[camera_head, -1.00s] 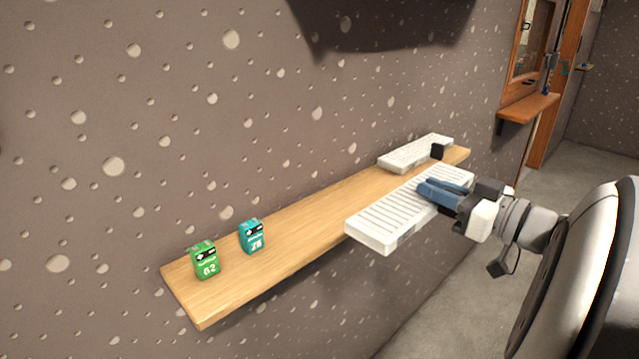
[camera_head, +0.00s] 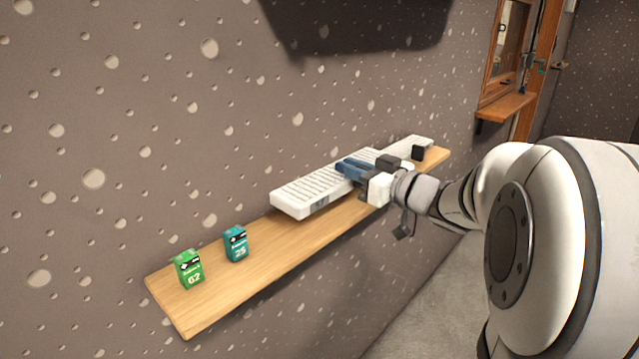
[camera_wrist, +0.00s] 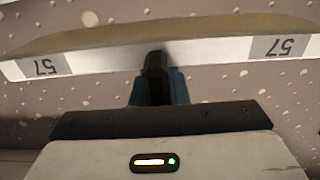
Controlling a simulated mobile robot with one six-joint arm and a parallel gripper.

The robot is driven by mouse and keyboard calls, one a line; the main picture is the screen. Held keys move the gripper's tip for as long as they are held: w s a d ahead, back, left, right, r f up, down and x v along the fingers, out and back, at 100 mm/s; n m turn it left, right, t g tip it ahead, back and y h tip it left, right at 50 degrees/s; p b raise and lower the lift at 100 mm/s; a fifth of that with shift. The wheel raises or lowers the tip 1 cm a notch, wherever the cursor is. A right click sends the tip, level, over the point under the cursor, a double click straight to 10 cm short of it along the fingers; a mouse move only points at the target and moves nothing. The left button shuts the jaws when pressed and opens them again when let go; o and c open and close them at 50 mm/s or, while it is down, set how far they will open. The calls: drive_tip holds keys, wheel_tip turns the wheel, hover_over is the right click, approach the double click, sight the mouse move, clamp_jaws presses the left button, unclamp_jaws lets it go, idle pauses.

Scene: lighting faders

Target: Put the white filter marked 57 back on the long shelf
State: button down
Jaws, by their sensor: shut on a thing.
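The white ribbed filter (camera_head: 300,192) is held flat, over the middle of the long wooden shelf (camera_head: 250,262). My gripper (camera_head: 345,168) is shut on its front edge, near its right part. I cannot tell whether the filter touches the shelf. In the wrist view the filter's white edge (camera_wrist: 210,52) runs across the top, with a 57 label at each end, and my gripper's blue fingers (camera_wrist: 155,85) meet it between the labels. The fingertips are hidden there.
A second white ribbed piece (camera_head: 410,145) lies on the shelf's far end, partly behind my gripper, beside a small black block (camera_head: 418,152). A green box marked 62 (camera_head: 188,269) and a teal box (camera_head: 236,244) stand at the near end. Bare shelf lies between the teal box and filter.

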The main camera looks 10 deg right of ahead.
sight(331, 168)
drive_tip(key=x, duration=0.6)
drive_tip(key=shift+s, duration=0.1)
drive_tip(key=shift+s+d+f, duration=0.1)
drive_tip(key=shift+f, duration=0.75)
wheel_tip(331, 168, down, 5)
drive_tip(key=shift+r, duration=0.15)
drive_tip(key=shift+f, duration=0.25)
drive_tip(key=shift+f, duration=0.1)
drive_tip(key=c, duration=1.9)
unclamp_jaws()
drive_tip(key=shift+f, duration=0.15)
drive_tip(key=o, duration=0.5)
